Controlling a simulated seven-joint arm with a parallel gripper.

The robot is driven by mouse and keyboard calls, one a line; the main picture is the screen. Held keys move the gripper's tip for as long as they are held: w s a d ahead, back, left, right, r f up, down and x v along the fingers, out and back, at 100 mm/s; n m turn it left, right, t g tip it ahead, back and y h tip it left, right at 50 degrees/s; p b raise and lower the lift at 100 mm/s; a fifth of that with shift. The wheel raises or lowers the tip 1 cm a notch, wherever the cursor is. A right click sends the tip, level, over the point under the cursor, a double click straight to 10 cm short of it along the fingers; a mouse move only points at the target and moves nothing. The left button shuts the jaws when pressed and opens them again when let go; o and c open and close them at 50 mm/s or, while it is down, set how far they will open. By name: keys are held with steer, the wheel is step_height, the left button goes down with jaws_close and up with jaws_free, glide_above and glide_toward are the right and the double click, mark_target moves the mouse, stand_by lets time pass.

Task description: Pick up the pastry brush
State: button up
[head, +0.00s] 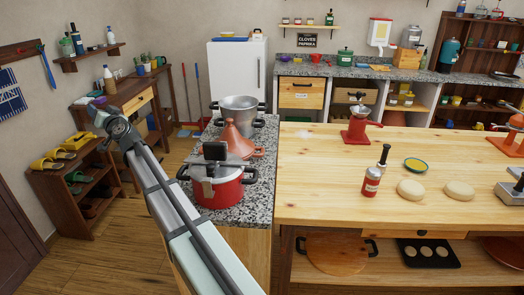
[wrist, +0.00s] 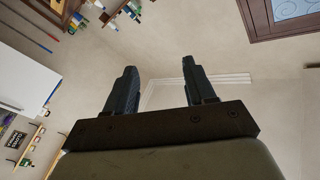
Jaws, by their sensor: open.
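I cannot make out a pastry brush for certain in either view. My gripper (wrist: 157,75) shows in the wrist view with its two dark fingers apart and nothing between them. In the head view my arm reaches up and left, and its end is raised near the side table at the left, well away from the wooden worktop. The wrist view looks toward a bare wall and ceiling, with no worktop in it.
A red pot (head: 220,191), a terracotta tagine (head: 233,142) and a steel pot (head: 239,110) stand on the speckled counter beside my arm.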

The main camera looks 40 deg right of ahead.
steer(key=s+d+f+g+h, duration=0.1)
steer(key=s+d+g+h, duration=0.2)
steer(key=d, duration=2.5)
steer(key=s+d+f+g+h, duration=0.1)
steer(key=s+d, duration=0.4)
steer(key=d, duration=0.3)
steer(key=s+d+f+g+h, duration=0.15)
steer(key=s+d, duration=0.25)
steer(key=d, duration=0.4)
steer(key=s+d+f+g, duration=0.1)
steer(key=s+d+g, duration=0.1)
steer(key=s+d, duration=0.45)
steer(key=m+g+h, duration=0.1)
steer(key=m+g, duration=0.7)
steer(key=g, duration=0.2)
glide_toward(385, 148)
steer(key=shift+t+h, duration=0.25)
steer(key=x, duration=0.7)
steer(key=shift+s+a+f, duration=0.1)
steer(key=shift+s+f, duration=0.1)
steer(key=shift+f, duration=0.2)
steer(key=shift+s+x, duration=0.15)
steer(key=shift+x, duration=1.15)
steer(key=shift+s+x, duration=0.1)
steer(key=shift+x, duration=1.25)
